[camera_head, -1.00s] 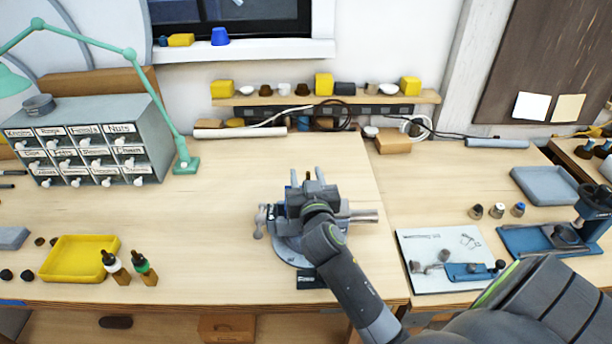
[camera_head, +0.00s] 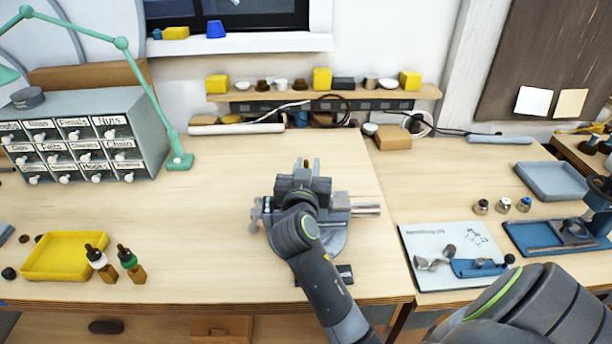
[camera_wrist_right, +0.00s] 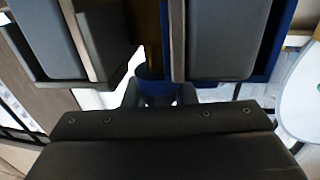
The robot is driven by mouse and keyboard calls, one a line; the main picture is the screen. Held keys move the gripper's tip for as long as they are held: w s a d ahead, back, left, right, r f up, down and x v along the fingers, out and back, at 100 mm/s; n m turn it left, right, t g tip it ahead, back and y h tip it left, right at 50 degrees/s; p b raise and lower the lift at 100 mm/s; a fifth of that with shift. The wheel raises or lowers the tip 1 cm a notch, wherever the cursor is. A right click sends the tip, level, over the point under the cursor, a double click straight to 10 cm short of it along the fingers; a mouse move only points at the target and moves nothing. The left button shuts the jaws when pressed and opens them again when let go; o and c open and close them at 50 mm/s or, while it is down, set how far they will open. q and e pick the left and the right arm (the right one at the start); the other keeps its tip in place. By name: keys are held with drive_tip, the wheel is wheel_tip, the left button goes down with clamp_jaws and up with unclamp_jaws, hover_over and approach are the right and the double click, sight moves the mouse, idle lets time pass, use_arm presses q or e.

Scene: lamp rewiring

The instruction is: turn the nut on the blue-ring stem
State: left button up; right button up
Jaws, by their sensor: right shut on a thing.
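The vise (camera_head: 340,205) stands near the front edge of the bench. My right gripper (camera_head: 307,166) reaches over it from the front and covers much of it. In the right wrist view, a brown stem (camera_wrist_right: 147,35) with a blue ring (camera_wrist_right: 152,74) shows between the two fingers (camera_wrist_right: 135,40) of my right gripper. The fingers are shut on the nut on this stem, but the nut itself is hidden. In the head view only a small brass-coloured tip (camera_head: 307,162) shows between the fingertips. My left gripper is not in view.
A yellow tray (camera_head: 68,257) and two dropper bottles (camera_head: 100,262) stand left of the vise. A drawer cabinet (camera_head: 85,135) and green lamp (camera_head: 172,140) are at the back left. A white sheet (camera_head: 440,240) and blue tray (camera_head: 550,180) lie right. The bench behind the vise is clear.

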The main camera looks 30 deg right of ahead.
idle(0.3)
drive_tip(key=o, duration=1)
